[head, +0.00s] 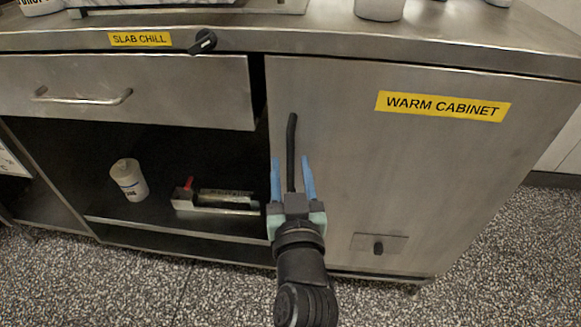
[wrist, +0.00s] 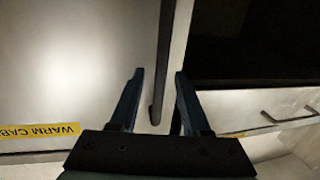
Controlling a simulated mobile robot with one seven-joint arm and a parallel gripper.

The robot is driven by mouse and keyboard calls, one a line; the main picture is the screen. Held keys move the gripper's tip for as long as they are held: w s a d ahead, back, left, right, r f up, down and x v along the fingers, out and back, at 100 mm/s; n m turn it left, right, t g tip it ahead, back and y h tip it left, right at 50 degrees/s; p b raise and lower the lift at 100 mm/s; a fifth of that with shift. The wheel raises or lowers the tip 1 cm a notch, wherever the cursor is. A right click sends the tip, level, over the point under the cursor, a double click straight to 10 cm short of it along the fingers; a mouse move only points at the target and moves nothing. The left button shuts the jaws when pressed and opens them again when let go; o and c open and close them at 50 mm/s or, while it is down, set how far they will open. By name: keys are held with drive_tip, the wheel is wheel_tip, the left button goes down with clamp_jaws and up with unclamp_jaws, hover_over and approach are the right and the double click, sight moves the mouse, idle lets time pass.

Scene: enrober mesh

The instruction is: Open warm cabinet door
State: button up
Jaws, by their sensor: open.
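The warm cabinet door (head: 385,180) is a flat steel panel with a yellow "WARM CABINET" label (head: 443,106). It stands at or near its closed position, with a dark gap along its left edge. Its handle (head: 291,140) is a black vertical bar near that left edge. My gripper (head: 291,162) is open, with one blue finger on each side of the lower part of the handle. In the wrist view the handle (wrist: 164,60) runs between the spread fingers (wrist: 157,75). I cannot tell whether either finger touches it.
Left of the door is a drawer (head: 120,90) under a "SLAB CHILL" label (head: 140,39). Below it an open shelf holds a white container (head: 128,180) and a metal tool with a red part (head: 187,184). A small latch plate (head: 379,243) sits low on the door. Speckled floor (head: 490,250) is clear at right.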

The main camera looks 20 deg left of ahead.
drive_tip(key=shift+w+a, duration=0.2)
drive_tip(key=shift+w, duration=0.2)
clamp_jaws()
idle(1.3)
